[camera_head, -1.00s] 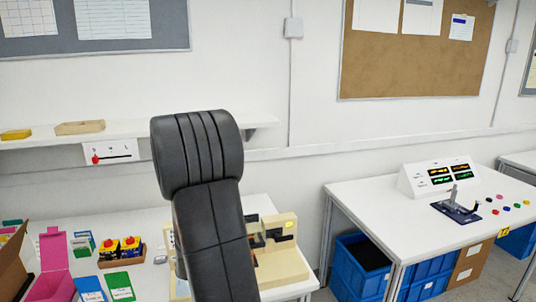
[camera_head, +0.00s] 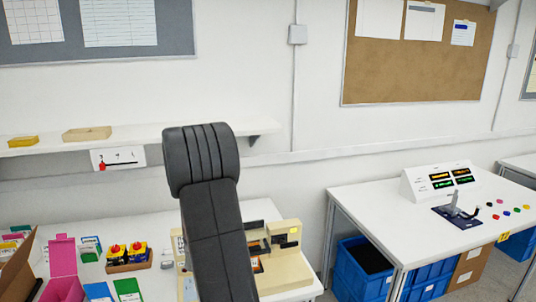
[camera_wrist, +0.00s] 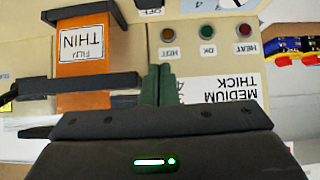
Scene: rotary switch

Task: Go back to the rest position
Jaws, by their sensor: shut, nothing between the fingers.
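My gripper (camera_wrist: 160,85) shows in the wrist view as two narrow green fingers side by side above my dark wrist body. They are shut with nothing between them. Behind them is the beige machine (camera_wrist: 205,62), with an upside-down label (camera_wrist: 228,90) reading "MEDIUM THICK" and a row of small round lights or buttons (camera_wrist: 207,32). An orange part (camera_wrist: 82,55) with a "FILM THIN" label is to the left of the fingers. In the head view the beige machine (camera_head: 283,268) stands on the left table, partly hidden by my dark arm; the gripper is hidden there.
The left table (camera_head: 205,212) also holds a box of yellow-and-red items (camera_head: 128,256), colored packets and a pink box (camera_head: 63,258). A shelf (camera_head: 210,137) is above. The right table (camera_head: 360,205) carries a display panel and lever; blue bins (camera_head: 362,268) stand below.

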